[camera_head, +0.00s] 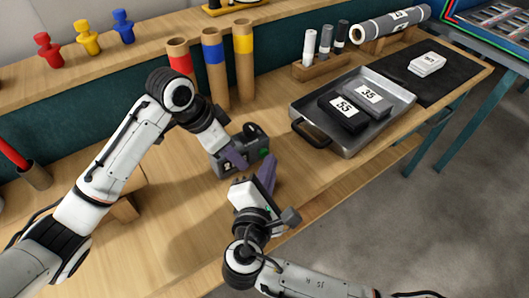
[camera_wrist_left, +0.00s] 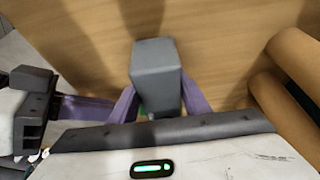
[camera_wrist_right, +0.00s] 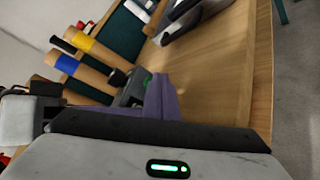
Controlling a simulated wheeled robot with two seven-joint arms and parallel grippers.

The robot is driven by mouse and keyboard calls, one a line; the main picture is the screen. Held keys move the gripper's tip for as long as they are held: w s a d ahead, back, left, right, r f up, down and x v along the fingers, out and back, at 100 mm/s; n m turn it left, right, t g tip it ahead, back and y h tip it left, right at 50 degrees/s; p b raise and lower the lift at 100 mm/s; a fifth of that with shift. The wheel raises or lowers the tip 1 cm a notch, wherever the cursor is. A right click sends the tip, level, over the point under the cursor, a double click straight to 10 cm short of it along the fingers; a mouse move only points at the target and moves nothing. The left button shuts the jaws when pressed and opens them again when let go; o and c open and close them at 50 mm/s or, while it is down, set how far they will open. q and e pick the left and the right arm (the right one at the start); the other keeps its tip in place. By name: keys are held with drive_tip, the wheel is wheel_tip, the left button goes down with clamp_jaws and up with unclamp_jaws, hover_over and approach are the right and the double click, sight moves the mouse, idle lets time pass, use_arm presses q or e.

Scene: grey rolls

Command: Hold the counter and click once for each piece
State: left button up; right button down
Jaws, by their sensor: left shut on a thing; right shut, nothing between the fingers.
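The counter (camera_head: 252,140) is a dark grey device with a small white digit window, a black knob-like part and a green spot. My left gripper (camera_head: 236,157) is shut on it above the wooden bench. In the left wrist view, the grey counter body (camera_wrist_left: 156,75) sits between the purple fingers. My right gripper (camera_head: 267,172) is shut and empty, its purple fingertips close beside the counter's right side. The right wrist view shows the closed fingers (camera_wrist_right: 160,97) near the counter (camera_wrist_right: 133,88); I cannot tell whether they touch. The digit is too small to read surely.
Cardboard tubes with red, blue and yellow bands (camera_head: 244,60) stand behind the counter. Small rolls (camera_head: 325,42) stand in a wooden rack. Coloured pegs (camera_head: 87,38) stand on the shelf.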

drive_tip(key=shift+s+d+f, duration=0.1)
drive_tip(key=shift+s+d, duration=0.15)
drive_tip(key=shift+s, duration=0.1)
drive_tip(key=shift+s+d, duration=0.75)
drive_tip(key=shift+s, duration=0.25)
drive_tip(key=shift+s+d, duration=0.75)
drive_tip(key=shift+s, duration=0.25)
use_arm(q)
drive_tip(key=o, duration=1.4)
drive_tip(key=shift+c, duration=0.2)
drive_tip(key=shift+r, duration=0.1)
drive_tip(key=v, duration=1.1)
drive_tip(key=shift+s+a+r, duration=0.1)
drive_tip(key=shift+r, duration=0.15)
drive_tip(key=shift+a+r, duration=0.1)
drive_tip(key=shift+r, duration=0.05)
drive_tip(key=shift+s, duration=0.1)
